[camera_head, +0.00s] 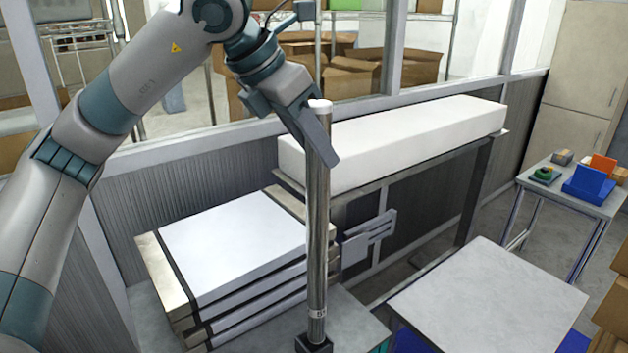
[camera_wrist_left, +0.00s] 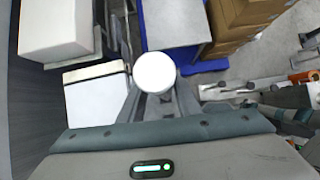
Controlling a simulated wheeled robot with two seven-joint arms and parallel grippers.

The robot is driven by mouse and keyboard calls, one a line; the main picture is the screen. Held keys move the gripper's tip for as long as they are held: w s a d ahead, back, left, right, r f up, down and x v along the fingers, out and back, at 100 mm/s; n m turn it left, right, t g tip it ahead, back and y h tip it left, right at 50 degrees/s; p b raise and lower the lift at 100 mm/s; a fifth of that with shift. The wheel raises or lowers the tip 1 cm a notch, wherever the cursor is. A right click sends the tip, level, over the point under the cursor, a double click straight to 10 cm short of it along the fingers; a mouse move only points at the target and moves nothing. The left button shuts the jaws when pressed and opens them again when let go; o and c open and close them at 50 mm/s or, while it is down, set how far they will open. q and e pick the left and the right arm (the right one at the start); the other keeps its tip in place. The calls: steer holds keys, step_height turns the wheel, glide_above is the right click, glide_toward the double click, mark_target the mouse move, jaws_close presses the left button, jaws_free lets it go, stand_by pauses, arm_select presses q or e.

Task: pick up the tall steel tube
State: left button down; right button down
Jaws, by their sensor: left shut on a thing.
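The tall steel tube (camera_head: 317,235) stands upright in the middle of the head view. It is a slim, shiny metal post with a white top, and its foot sits in a small black base (camera_head: 314,345). My left gripper (camera_head: 318,135) is shut on the tube just below its top; the near finger covers part of it. In the left wrist view the tube's round white top (camera_wrist_left: 154,72) shows between the fingers of my left gripper (camera_wrist_left: 156,100). My right gripper is not seen in the head view.
A stack of white-topped slabs (camera_head: 235,240) lies left of the tube. A long white block (camera_head: 400,140) rests on a bench behind it. A bare grey table (camera_head: 490,295) stands at right. A small table (camera_head: 580,190) with blue and orange items is farther right.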

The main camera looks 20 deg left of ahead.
arm_select(q)
steer(key=shift+a+r+b, duration=0.1)
steer(key=shift+r+b, duration=0.3)
steer(key=shift+r, duration=1.25)
steer(key=shift+a, duration=0.1)
